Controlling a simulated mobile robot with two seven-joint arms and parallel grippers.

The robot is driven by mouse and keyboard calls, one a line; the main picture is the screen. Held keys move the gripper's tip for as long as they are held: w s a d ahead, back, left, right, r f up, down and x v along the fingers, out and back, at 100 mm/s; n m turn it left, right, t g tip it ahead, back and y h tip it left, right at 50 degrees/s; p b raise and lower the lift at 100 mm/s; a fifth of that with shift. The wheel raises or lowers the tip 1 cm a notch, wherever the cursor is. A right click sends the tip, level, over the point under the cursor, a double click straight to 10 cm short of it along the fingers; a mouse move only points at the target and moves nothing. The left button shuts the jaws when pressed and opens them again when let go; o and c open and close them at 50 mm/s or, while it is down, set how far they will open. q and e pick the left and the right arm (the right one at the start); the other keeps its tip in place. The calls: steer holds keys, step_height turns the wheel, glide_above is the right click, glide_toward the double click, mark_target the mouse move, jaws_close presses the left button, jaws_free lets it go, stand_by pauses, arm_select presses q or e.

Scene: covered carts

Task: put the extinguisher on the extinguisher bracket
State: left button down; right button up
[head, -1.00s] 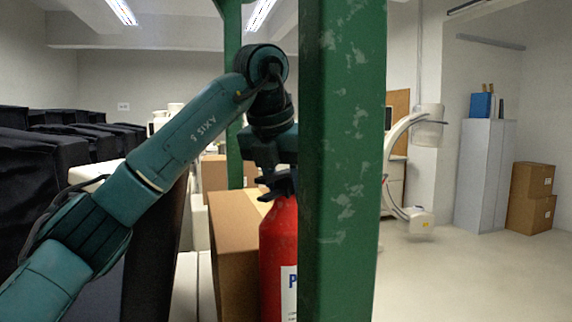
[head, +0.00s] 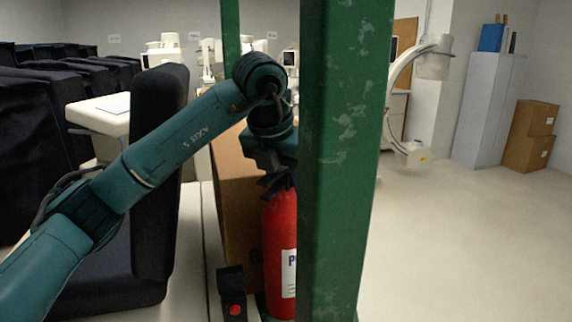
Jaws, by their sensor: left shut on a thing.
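The red extinguisher (head: 279,240) stands upright in the middle of the head view, with part of a white label showing. A thick green post hides its right side. My left gripper (head: 280,183) is shut on the extinguisher at its dark top, and the post partly covers the gripper too. A dark green surface shows at the extinguisher's foot; I cannot tell whether the two touch. I cannot make out the extinguisher bracket for certain. My right gripper is not in view.
The scuffed green post (head: 340,160) stands close in front. A cardboard box (head: 232,190) is just behind the extinguisher. A black box with a red button (head: 232,295) is at its lower left. A black padded seat (head: 155,190) is under my left arm. Open floor (head: 470,250) lies to the right.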

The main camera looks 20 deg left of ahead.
arm_select(q)
steer(key=shift+r, duration=0.2)
steer(key=c, duration=1.4)
jaws_free()
steer(key=shift+f, duration=0.2)
steer(key=o, duration=0.4)
steer(key=shift+r, duration=0.15)
